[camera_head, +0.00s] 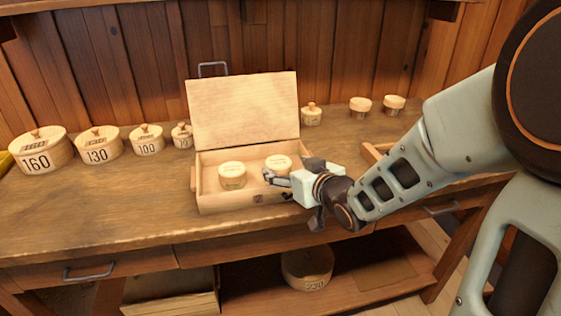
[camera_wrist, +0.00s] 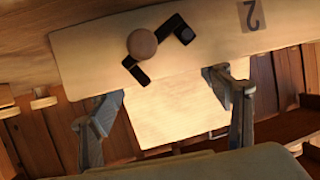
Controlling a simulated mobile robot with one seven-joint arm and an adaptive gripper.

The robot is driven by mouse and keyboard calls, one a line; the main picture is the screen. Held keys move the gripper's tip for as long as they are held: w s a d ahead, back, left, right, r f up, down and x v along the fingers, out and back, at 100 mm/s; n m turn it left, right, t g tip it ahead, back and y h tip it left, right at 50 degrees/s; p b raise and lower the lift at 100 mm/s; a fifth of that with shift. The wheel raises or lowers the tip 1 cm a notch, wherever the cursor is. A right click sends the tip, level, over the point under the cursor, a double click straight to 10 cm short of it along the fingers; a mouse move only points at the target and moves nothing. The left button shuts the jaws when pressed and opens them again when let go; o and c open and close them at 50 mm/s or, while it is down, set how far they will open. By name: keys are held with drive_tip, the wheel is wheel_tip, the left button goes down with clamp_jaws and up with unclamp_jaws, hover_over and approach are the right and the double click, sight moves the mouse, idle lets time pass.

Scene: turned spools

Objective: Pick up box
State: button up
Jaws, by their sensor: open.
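An open pale wooden box (camera_head: 222,205) stands on the workbench with its lid (camera_head: 243,110) raised at the back. Two small round lidded boxes are inside it, a left one (camera_head: 232,176) and a right one (camera_head: 278,163). My gripper (camera_head: 270,180) is open at the right front of the wooden box, near the right round box; I cannot tell whether it touches. In the wrist view, my gripper's fingers (camera_wrist: 170,120) are apart with nothing held. A pale panel (camera_wrist: 205,45) with a round knob and "2" label, apparently the box front, and the lit lid (camera_wrist: 175,110) show there.
Round boxes marked 160 (camera_head: 36,160), 130 (camera_head: 98,150) and 100 (camera_head: 146,145) stand to the left. Small round boxes (camera_head: 360,106) stand at the back right. The plank wall closes the back. Bare bench (camera_head: 110,215) lies at front left.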

sight(279, 163)
drive_tip(key=b+x, duration=0.1)
drive_tip(key=x, duration=0.3)
drive_tip(key=shift+a+f+b, duration=0.15)
drive_tip(key=shift+a+b, duration=0.2)
drive_tip(key=shift+w+a+f, duration=0.1)
drive_tip(key=shift+w+a, duration=0.1)
drive_tip(key=shift+w, duration=0.3)
drive_tip(key=shift+c, duration=0.7)
drive_tip(key=c, duration=1)
drive_tip(key=shift+c, duration=0.3)
